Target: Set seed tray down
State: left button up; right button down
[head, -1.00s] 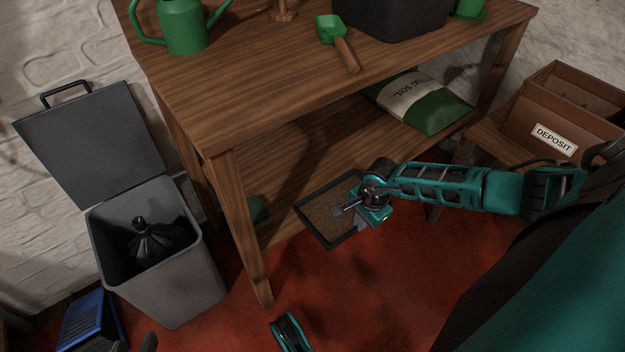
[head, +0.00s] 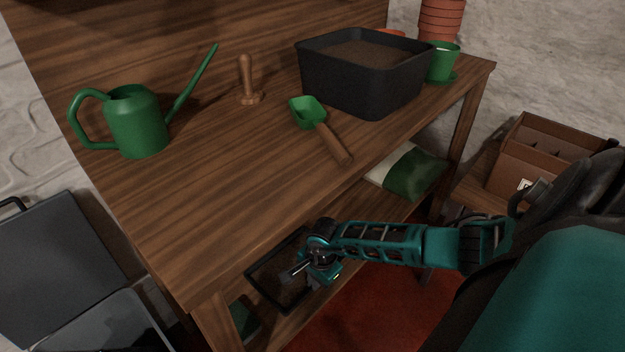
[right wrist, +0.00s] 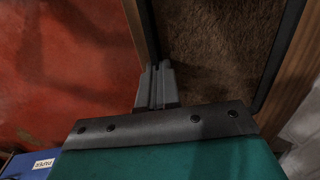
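The seed tray (head: 259,293) is a shallow black tray with brown soil. In the head view it is at the lower shelf of the wooden bench, near the front left leg; I cannot tell whether it rests on the shelf (head: 300,318). My right gripper (head: 298,270) is at the tray's right side. In the right wrist view, its fingers (right wrist: 157,85) are closed together on the tray's black wall (right wrist: 146,30), with soil to the right of them. My left gripper is not in view.
The bench top (head: 215,180) holds a green watering can (head: 138,125), a dibber (head: 247,85), a green scoop (head: 310,112) and a black tub (head: 350,85). A soil bag (head: 412,172) lies farther right on the shelf. A grey bin (head: 100,325) stands left.

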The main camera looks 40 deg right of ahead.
notch_tip(320, 180, down, 3)
jog(key=shift+d+r+b, duration=0.1)
jog(key=shift+b, duration=0.45)
jog(key=shift+r, duration=0.1)
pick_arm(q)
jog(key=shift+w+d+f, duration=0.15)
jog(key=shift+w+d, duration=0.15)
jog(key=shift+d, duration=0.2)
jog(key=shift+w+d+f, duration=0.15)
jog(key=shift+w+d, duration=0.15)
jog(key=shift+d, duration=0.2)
pick_arm(e)
jog(key=c, duration=1.4)
grip_release()
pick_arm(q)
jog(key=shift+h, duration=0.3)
pick_arm(e)
jog(key=shift+o, duration=0.2)
pick_arm(q)
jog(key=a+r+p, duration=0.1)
jog(key=p, duration=0.2)
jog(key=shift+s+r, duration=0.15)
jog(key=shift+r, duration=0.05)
pick_arm(e)
notch_tip(320, 180, up, 7)
jog(key=s, duration=0.1)
jog(key=shift+r, duration=0.2)
